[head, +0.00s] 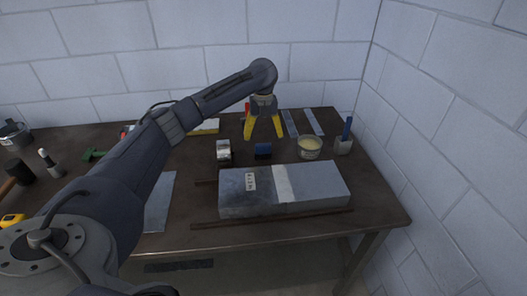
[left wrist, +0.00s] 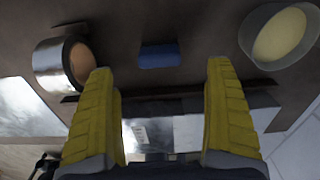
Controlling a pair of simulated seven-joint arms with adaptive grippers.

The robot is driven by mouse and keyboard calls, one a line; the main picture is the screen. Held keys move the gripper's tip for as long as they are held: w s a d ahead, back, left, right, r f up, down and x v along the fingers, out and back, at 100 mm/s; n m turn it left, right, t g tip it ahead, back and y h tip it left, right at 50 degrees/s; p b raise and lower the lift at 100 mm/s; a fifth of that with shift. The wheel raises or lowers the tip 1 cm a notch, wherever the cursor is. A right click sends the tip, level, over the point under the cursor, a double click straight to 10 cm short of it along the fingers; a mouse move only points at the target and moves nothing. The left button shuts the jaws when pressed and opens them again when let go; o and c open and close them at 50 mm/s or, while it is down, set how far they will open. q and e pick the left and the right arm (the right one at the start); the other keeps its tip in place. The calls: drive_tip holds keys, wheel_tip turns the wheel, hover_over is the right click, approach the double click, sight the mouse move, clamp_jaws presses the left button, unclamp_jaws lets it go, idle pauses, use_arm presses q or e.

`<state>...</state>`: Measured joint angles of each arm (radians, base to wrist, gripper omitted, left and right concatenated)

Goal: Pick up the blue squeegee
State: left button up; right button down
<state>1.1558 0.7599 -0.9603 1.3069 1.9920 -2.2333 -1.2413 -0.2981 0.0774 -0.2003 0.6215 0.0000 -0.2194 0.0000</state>
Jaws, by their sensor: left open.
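The blue squeegee (head: 263,151) is a small blue block lying on the dark table, between a tape roll and a tub. In the left wrist view the squeegee (left wrist: 159,55) shows beyond the fingertips, centred between them. My left gripper (head: 264,136) points down just behind the squeegee, apart from it. Its yellow fingers are spread wide with nothing between them, as the left wrist view also shows (left wrist: 162,68). My right gripper is not in view.
A silver tape roll (head: 223,152) stands left of the squeegee and a tub of cream paste (head: 309,147) right. A grey duct (head: 310,188) with a label lies in front. A blue-handled brush (head: 347,128) stands farther right. White block walls close the back and right.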

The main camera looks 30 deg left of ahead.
sight(263, 153)
use_arm(q)
drive_tip(key=shift+a+f, duration=0.1)
drive_tip(key=shift+f, duration=4.3)
drive_tip(key=c, duration=1.4)
